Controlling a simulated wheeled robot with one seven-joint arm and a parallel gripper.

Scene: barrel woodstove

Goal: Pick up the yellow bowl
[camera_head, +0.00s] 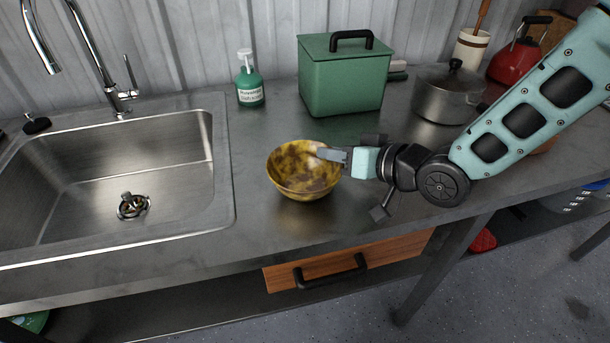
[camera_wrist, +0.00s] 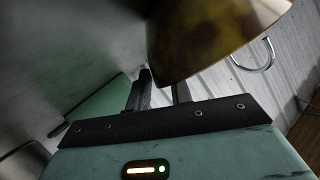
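The yellow bowl (camera_head: 290,180), mottled with brown, is upright at the counter's front, right of the sink. In the head view my gripper (camera_head: 330,154) comes from the right, and a grey finger reaches over the bowl's right rim. In the wrist view the bowl (camera_wrist: 205,40) fills the upper middle, close to the fingers. My two dark fingers (camera_wrist: 160,90) show a gap between them, and the bowl partly hides the right one. I cannot tell whether they press on the bowl's wall. Whether the bowl rests on the counter or is slightly raised is unclear.
The sink (camera_head: 222,180) lies left of the bowl. A green soap bottle (camera_head: 250,88), a green lidded box (camera_head: 343,80) and a steel pot (camera_head: 447,97) stand behind. A red kettle (camera_head: 520,62) is at back right. A wooden drawer (camera_head: 300,276) is below the counter edge.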

